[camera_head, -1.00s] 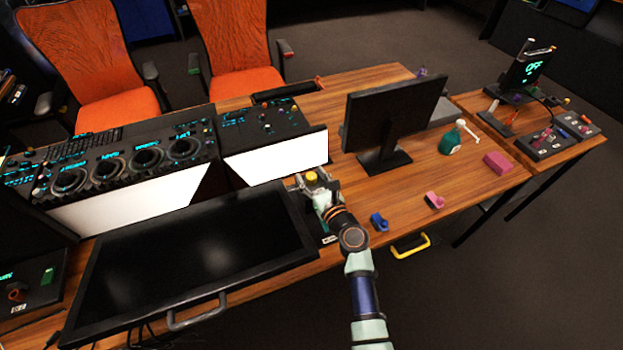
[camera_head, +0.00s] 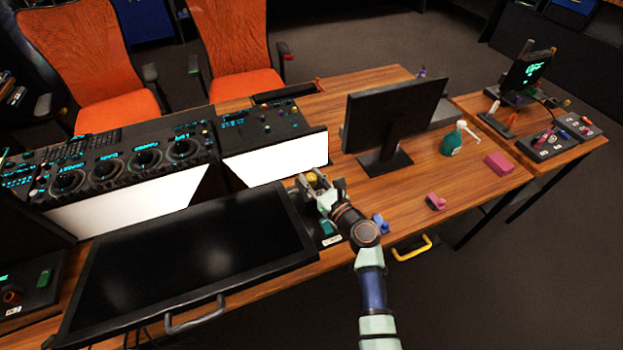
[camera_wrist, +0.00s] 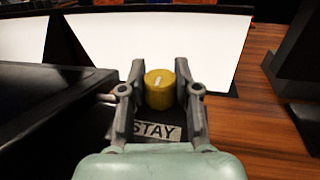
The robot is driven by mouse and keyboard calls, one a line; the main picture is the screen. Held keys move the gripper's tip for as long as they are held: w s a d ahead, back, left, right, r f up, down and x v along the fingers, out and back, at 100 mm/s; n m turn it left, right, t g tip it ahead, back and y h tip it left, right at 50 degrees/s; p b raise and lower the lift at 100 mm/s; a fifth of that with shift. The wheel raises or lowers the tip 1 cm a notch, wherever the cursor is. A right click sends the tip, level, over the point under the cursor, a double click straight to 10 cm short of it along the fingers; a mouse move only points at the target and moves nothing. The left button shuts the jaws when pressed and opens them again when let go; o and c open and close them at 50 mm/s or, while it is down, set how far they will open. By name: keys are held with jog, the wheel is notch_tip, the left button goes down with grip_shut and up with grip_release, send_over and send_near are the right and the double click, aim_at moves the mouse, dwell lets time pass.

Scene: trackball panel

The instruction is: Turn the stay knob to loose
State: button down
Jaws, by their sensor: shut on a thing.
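The stay knob is a yellow round knob (camera_wrist: 160,88) with a white pointer line on its top face. The line tilts slightly right of straight up in the wrist view. A "STAY" label (camera_wrist: 156,131) shows on the dark base below it. My gripper (camera_wrist: 160,92) has one finger on each side of the knob and is shut on it. In the head view the yellow knob (camera_head: 312,177) shows small between the fingers of my gripper (camera_head: 316,183), beside the right end of the large flat black screen (camera_head: 200,255). No "loose" mark is readable.
An upright monitor (camera_head: 390,118) stands right of my gripper. A white-fronted console (camera_head: 275,158) is behind it. Bare wood (camera_head: 350,190) lies right of the knob.

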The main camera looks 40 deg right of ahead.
jog(key=c, duration=0.8)
grip_release()
jog(key=s, duration=0.4)
jog(key=s+a, duration=0.1)
jog(key=s, duration=0.7)
jog(key=shift+a, duration=0.4)
